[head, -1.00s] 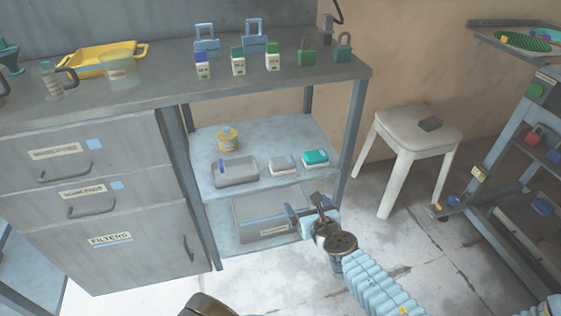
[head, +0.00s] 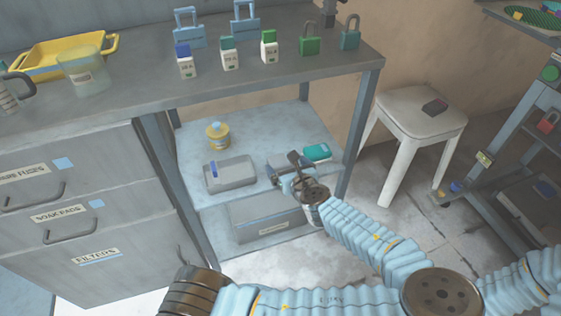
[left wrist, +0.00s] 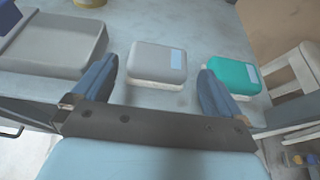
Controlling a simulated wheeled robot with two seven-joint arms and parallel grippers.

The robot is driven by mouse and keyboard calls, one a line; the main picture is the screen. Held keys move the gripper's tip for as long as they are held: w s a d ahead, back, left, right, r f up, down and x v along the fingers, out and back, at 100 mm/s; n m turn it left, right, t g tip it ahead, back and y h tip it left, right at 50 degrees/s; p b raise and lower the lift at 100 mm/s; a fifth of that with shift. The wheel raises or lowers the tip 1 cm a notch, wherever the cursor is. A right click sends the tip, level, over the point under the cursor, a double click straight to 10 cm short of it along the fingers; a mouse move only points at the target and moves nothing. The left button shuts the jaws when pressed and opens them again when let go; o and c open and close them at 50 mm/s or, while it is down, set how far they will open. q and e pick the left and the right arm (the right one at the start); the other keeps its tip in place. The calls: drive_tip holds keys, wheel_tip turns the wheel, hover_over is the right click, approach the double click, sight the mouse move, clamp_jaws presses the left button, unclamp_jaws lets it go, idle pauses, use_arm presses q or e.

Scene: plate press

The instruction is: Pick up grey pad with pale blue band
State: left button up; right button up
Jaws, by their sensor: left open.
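The grey pad with the pale blue band (left wrist: 150,60) lies flat on the shelf in the left wrist view. It sits beyond and between the two blue fingers of my left gripper (left wrist: 157,72), which is open and empty. In the head view my left gripper (head: 284,167) is at the shelf's front and hides most of the grey pad. A teal pad (left wrist: 236,74) lies just right of the grey one, close to the right finger. It also shows in the head view (head: 317,152). My right gripper is not in view.
A grey case with a blue strip (head: 232,175) lies left of the pad, with a yellow jar (head: 217,136) behind it. A shelf leg (head: 361,125) stands to the right. The worktop (head: 140,98) overhangs the shelf. A grey bin (head: 265,222) sits below.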

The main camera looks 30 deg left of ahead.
sight(279, 157)
use_arm(q)
drive_tip(key=x, duration=0.7)
drive_tip(key=shift+w+a+f, duration=0.2)
drive_tip(key=shift+a, duration=0.05)
drive_tip(key=c, duration=0.7)
